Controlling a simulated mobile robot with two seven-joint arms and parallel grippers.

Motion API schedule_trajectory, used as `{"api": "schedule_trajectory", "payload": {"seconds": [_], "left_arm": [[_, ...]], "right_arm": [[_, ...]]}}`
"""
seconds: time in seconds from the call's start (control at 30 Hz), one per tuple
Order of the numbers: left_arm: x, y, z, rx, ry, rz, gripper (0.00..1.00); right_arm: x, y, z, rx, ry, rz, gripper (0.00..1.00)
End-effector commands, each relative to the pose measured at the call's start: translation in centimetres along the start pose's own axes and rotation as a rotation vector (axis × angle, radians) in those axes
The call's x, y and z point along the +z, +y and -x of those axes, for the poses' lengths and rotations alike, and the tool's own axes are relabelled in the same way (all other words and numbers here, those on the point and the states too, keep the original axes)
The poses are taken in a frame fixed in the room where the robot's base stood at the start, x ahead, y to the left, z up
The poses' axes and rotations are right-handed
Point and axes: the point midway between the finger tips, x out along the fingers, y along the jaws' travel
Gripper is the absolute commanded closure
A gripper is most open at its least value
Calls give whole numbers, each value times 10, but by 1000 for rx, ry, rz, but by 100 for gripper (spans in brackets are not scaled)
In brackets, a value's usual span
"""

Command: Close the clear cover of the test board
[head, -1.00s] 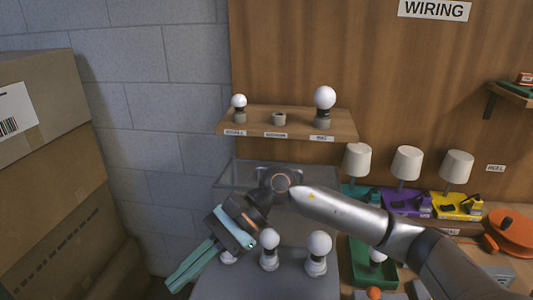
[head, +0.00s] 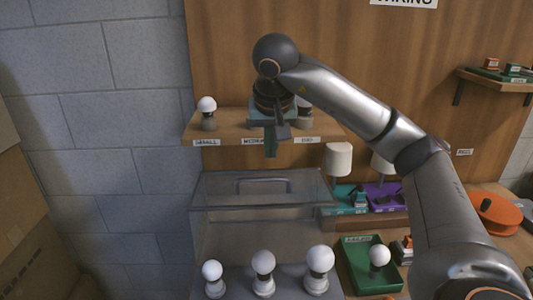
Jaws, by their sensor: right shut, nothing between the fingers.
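The test board (head: 235,290) is a grey panel at the bottom of the head view, with three white bulbs in grey sockets standing on it. Its clear cover (head: 225,197) is a see-through box shape with a handle on its face. It stands raised behind the bulbs, which are uncovered. My right gripper (head: 271,152) points down above the cover, in front of the shelf. My left gripper is out of view.
The wall shelf (head: 225,133) behind my right gripper holds bulbs, partly hidden by it. Right of the board are a green tray (head: 352,271) with a bulb, small lamps on coloured bases, and an orange round thing (head: 494,213). Cardboard boxes (head: 35,245) stand at the left.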

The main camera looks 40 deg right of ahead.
Motion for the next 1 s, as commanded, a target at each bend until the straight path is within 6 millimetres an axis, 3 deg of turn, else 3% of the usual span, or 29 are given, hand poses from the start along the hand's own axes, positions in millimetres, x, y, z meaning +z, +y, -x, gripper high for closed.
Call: {"api": "schedule_trajectory", "payload": {"seconds": [0.1, 0.4, 1.0], "left_arm": [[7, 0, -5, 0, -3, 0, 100], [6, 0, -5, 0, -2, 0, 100], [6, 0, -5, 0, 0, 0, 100]], "right_arm": [[2, 0, -28, 2, -4, 0, 100], [1, -1, -68, -1, -2, 0, 100], [0, 0, -75, -3, 3, 0, 100]]}}
